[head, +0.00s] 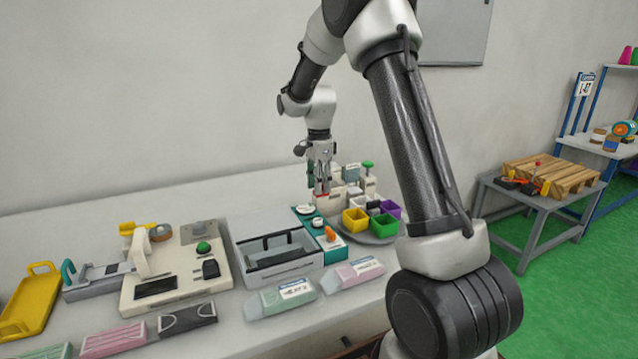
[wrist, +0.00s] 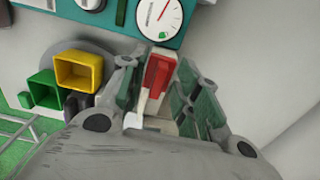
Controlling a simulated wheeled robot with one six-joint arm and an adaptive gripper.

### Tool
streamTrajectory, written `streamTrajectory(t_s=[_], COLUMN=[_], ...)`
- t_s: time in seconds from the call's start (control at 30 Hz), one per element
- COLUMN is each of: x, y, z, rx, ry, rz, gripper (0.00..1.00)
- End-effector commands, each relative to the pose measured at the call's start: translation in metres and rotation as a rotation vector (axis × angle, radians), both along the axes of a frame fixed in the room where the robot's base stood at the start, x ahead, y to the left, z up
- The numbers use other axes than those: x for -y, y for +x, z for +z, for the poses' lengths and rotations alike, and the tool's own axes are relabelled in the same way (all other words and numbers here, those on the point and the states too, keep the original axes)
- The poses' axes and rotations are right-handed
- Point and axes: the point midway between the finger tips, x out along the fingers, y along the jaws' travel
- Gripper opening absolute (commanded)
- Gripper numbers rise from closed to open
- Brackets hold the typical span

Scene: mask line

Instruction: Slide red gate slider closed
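The red gate slider (wrist: 158,72) shows in the wrist view as a red block between my gripper's two fingers. My gripper (wrist: 162,88) is open, with one green-padded finger on each side of the slider. Gaps show between the fingers and the red block, so they look apart from it. A white piece lies just below the red block, partly hidden by the gripper. In the head view my gripper (head: 321,186) points down at the back of the table, and only a sliver of the red slider (head: 322,195) shows beneath it.
Yellow (head: 355,221) and green (head: 384,226) bins stand right of my gripper on a round grey tray (head: 366,238). A teal panel with a dial (wrist: 157,18) is close by in the wrist view. A clear-lidded box (head: 278,262) and two mask packs (head: 284,298) lie in front.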

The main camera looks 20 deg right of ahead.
Motion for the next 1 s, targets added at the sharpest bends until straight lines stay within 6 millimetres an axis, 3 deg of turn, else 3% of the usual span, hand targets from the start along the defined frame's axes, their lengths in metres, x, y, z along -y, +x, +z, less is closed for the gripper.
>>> streamTrajectory(t_s=[0.07,0.23,0.53,0.8,1.0], x=[0.0,0.0,0.004,0.045,0.051], y=[0.0,0.0,0.0,0.001,0.0], z=[0.0,0.0,0.0,0.001,0.001], rx=[0.0,0.0,0.0,0.002,0.002], ry=[0.0,0.0,0.0,0.0,-0.002], rz=[0.0,0.0,-0.001,-0.004,0.0], gripper=[0.3,0.0,0.0,0.0,0.0])
